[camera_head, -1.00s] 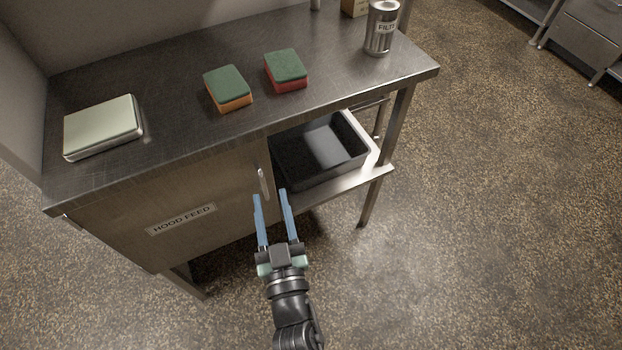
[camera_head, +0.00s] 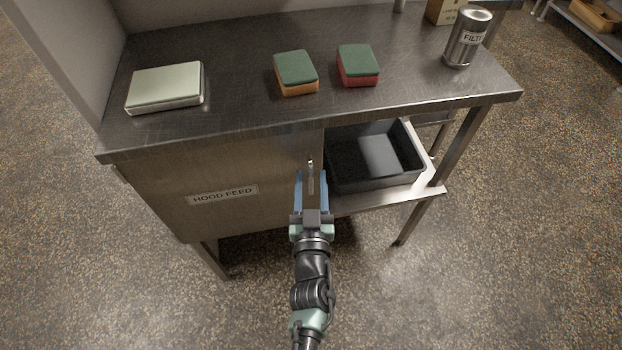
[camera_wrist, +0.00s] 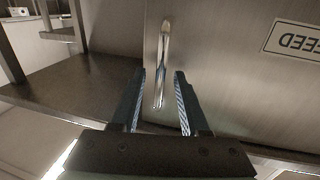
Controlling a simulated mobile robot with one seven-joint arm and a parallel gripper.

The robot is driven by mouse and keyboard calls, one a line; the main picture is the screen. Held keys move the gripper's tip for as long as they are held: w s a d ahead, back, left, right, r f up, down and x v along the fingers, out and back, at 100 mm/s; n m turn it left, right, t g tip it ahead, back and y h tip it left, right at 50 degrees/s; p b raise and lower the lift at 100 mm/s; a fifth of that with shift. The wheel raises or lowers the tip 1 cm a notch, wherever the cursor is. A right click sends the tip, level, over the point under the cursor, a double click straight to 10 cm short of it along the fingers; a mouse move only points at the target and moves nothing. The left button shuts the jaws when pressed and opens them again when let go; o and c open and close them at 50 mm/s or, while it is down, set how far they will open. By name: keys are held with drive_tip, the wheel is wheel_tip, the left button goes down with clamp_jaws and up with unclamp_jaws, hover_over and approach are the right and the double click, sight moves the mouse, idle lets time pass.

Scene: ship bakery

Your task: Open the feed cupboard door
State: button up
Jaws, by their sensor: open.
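The feed cupboard door (camera_head: 220,175) is a flat metal panel under the counter, with a "HOOD FEED" label (camera_head: 224,195). It appears closed. Its handle (camera_head: 310,178) is a slim upright metal bar near the door's right edge. My gripper (camera_head: 311,176) is open, its two blue fingers at either side of the handle's lower part. In the wrist view the handle (camera_wrist: 163,60) runs down between the fingertips (camera_wrist: 160,72), with a gap on both sides. Whether the fingers touch the door panel I cannot tell.
A black tray (camera_head: 342,180) sits on the open shelf right of the door. On the metal counter (camera_head: 235,60) are a pale-topped scale-like box (camera_head: 165,86), two sponges (camera_head: 296,72) (camera_head: 358,65) and a "FILT" canister (camera_head: 467,38). The floor in front is clear.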

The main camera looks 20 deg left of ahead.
drive_tip(key=shift+w+a, duration=0.25)
drive_tip(key=shift+w, duration=0.25)
clamp_jaws()
idle(1.2)
